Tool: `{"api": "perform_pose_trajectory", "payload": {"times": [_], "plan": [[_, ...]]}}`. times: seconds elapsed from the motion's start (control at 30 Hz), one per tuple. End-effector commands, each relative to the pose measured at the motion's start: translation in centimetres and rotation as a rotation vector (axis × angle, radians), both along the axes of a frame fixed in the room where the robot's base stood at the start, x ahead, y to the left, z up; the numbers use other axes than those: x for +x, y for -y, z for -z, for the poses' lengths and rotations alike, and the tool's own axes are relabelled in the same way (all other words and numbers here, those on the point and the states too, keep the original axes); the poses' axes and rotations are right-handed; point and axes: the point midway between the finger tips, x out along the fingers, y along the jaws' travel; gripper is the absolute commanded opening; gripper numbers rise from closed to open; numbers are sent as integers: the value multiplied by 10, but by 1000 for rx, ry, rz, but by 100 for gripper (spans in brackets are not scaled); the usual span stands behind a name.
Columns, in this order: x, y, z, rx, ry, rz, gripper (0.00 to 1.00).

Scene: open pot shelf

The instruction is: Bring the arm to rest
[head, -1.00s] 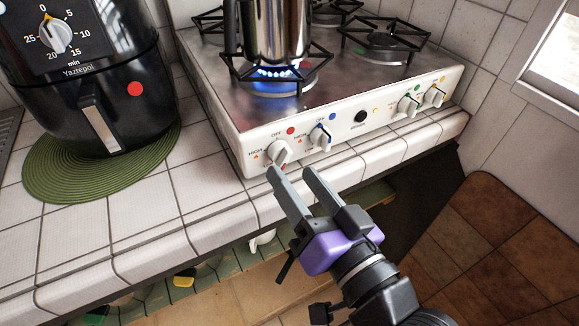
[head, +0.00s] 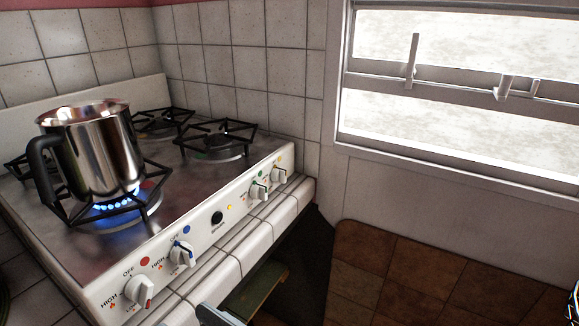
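Only a grey piece, which looks like a fingertip of my gripper (head: 218,315), shows at the bottom edge of the head view, low in front of the stove's front edge. The rest of my gripper is out of frame, so its opening is hidden. I see nothing held at that tip. My arm is otherwise not clearly in view.
A steel pot (head: 97,155) stands on the front left burner, over a lit blue flame (head: 117,205). The white stove (head: 215,250) has several front knobs. A window (head: 460,90) is at the right. Brown floor tiles (head: 400,270) look clear.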

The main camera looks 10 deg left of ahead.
Motion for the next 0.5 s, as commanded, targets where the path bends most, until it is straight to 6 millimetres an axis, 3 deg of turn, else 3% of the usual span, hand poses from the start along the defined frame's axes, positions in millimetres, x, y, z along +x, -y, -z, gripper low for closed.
{"api": "perform_pose_trajectory", "payload": {"times": [0.13, 0.23, 0.5], "plan": [[21, 12, -18, 52, 48, 102, 51], [36, 34, -22, 80, 82, 220, 51], [50, 123, 1, 67, 133, 555, 51]]}}
